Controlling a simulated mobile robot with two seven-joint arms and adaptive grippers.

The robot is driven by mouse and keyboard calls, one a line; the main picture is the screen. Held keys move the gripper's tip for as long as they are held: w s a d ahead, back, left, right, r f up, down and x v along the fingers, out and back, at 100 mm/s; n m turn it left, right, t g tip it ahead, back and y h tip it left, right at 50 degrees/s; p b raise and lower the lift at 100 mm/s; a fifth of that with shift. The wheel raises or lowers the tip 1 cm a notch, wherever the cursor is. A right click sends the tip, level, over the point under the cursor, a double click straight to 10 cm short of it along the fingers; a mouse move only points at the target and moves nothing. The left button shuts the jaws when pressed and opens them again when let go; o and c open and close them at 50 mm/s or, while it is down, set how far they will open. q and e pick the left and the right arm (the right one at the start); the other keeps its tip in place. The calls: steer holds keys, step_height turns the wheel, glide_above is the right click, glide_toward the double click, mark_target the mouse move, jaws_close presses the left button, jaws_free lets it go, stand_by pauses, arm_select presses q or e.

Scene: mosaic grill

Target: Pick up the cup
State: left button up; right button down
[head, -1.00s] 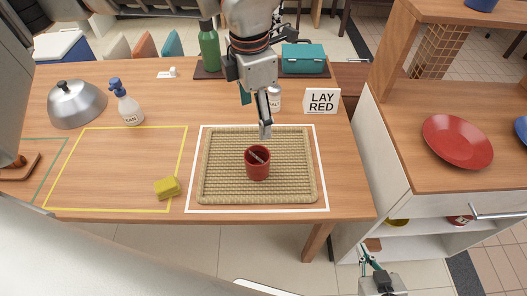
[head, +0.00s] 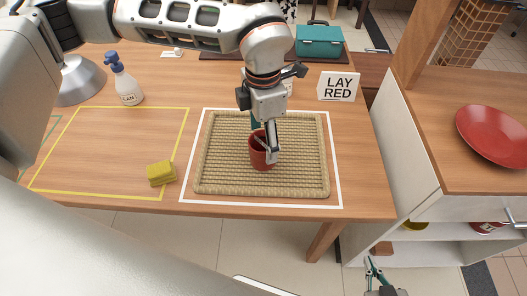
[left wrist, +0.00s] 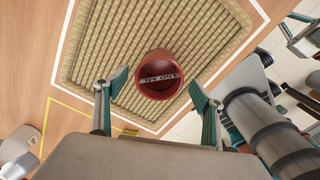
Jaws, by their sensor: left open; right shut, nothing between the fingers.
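A red cup (head: 260,158) stands upright on a woven tan mat (head: 222,172) inside a white outline on the table. The left wrist view looks down at the cup (left wrist: 160,75), with lettering visible inside it. My left gripper (head: 265,142) is open at the cup, and in the head view it hides part of the rim. In the left wrist view its teal fingers (left wrist: 157,95) are spread, with the cup between and beyond their tips. No grip on the cup shows. My right gripper (head: 370,272) is low at the bottom of the head view, off the table, shut and empty.
A yellow sponge (head: 161,173) lies left of the mat. A red plate (head: 495,135) sits on the right counter.

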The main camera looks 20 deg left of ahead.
mark_target(263, 146)
arm_select(q)
step_height(263, 146, down, 4)
steer(key=shift+w+r, duration=0.1)
steer(key=shift+r, duration=0.05)
steer(key=c, duration=1.3)
steer(key=shift+c, duration=0.2)
steer(key=shift+r, duration=0.15)
step_height(263, 146, up, 20)
steer(key=p, duration=0.1)
steer(key=shift+p, duration=0.35)
